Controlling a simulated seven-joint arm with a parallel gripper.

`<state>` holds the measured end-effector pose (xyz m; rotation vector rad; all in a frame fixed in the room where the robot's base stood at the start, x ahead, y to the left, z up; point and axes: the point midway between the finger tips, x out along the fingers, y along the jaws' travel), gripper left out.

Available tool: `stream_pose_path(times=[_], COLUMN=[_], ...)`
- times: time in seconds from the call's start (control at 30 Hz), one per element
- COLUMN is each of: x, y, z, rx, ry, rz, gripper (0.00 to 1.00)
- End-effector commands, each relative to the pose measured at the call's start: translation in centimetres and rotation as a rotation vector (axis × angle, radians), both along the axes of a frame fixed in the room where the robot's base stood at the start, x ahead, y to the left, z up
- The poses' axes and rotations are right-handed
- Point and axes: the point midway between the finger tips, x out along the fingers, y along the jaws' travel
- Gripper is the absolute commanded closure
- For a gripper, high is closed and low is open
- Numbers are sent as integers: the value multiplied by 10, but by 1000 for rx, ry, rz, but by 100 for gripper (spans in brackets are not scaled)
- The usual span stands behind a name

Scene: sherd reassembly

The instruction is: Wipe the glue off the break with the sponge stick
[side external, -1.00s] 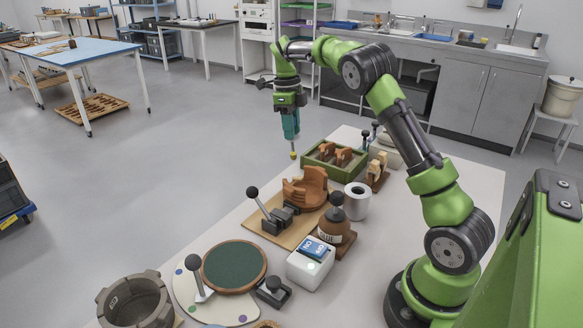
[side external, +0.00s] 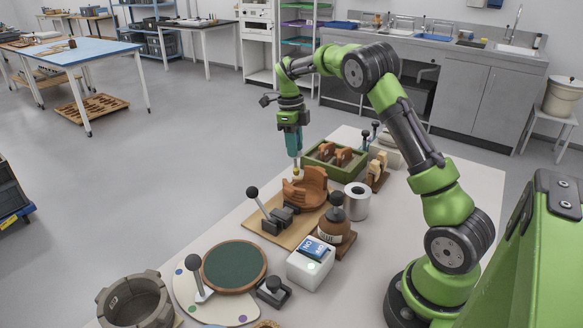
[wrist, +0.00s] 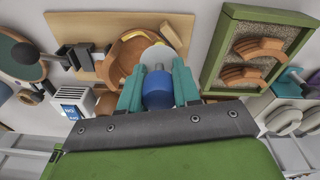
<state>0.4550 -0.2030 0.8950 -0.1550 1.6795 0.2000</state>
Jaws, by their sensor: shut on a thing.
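My gripper (side external: 294,150) points down over the far left part of the terracotta pot (side external: 311,190). It is shut on the sponge stick, whose blue handle (wrist: 157,90) shows between the teal fingers in the wrist view. The pale sponge tip (side external: 297,174) is at the pot's upper edge; I cannot tell whether it touches. The pot is partly built, with a stepped broken edge, and sits on a wooden board (side external: 270,228). In the wrist view the pot (wrist: 118,58) is partly hidden by the fingers and stick. A yellowish strip (wrist: 134,36) shows along its edge.
A green tray (side external: 312,158) with sherds stands just behind the pot. A lever clamp (side external: 268,210) is on the board's left. A brown jar (side external: 335,228), a white roll (side external: 357,204) and a white box (side external: 309,268) stand close by on the right and in front.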

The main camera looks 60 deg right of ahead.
Motion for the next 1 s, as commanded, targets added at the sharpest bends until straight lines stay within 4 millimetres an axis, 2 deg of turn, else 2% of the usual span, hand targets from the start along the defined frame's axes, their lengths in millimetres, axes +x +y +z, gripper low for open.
stream_pose_path(times=[0.4,1.0], x=[-5,4], y=[0,27], z=[-21,-28], rx=[1,0], ry=[1,0], rz=[-1,1], gripper=[85,85])
